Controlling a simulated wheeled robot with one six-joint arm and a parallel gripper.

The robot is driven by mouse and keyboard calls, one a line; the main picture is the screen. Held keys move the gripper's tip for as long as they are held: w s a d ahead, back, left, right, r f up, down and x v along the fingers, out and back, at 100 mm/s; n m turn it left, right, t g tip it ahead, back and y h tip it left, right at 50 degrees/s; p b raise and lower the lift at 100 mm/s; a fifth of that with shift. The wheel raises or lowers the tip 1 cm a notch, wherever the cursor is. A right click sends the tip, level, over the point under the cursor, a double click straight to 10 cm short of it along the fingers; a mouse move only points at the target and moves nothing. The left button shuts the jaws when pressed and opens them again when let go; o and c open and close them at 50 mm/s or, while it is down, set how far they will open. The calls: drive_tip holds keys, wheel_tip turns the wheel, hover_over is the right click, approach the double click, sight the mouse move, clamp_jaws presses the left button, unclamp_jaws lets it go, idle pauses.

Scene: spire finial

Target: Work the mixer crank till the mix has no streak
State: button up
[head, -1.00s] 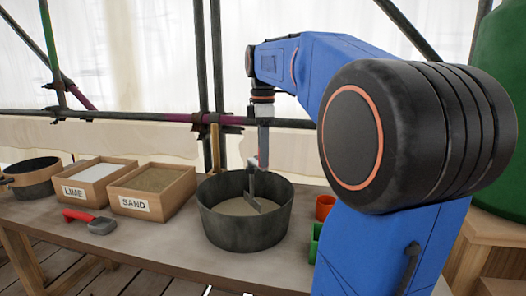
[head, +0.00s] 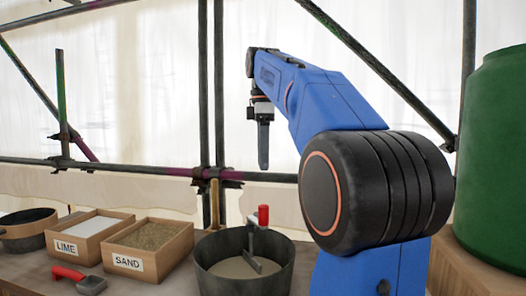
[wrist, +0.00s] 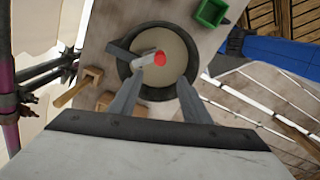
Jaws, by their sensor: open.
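The mixing tub (head: 244,280) is dark and round, with a pale grey mix (head: 238,268) inside. The mix looks even in both views, but fine streaks cannot be told at this size. The crank (head: 252,245) stands in the tub, with a red knob (head: 263,215) on top and a flat paddle in the mix. In the wrist view the red knob (wrist: 160,57) shows over the mix, beyond the fingers. My gripper (head: 263,165) points down above the tub, clear of the knob. Its two fingers (wrist: 158,95) are spread apart with nothing between them.
The LIME box (head: 84,238) and SAND box (head: 150,245) stand left of the tub. A red-handled scoop (head: 82,281) lies before them, and a dark pot (head: 28,230) is at far left. Scaffold poles (head: 212,110) rise behind. A green barrel (head: 492,160) stands right.

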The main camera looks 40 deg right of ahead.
drive_tip(key=shift+r, duration=0.9)
idle(0.6)
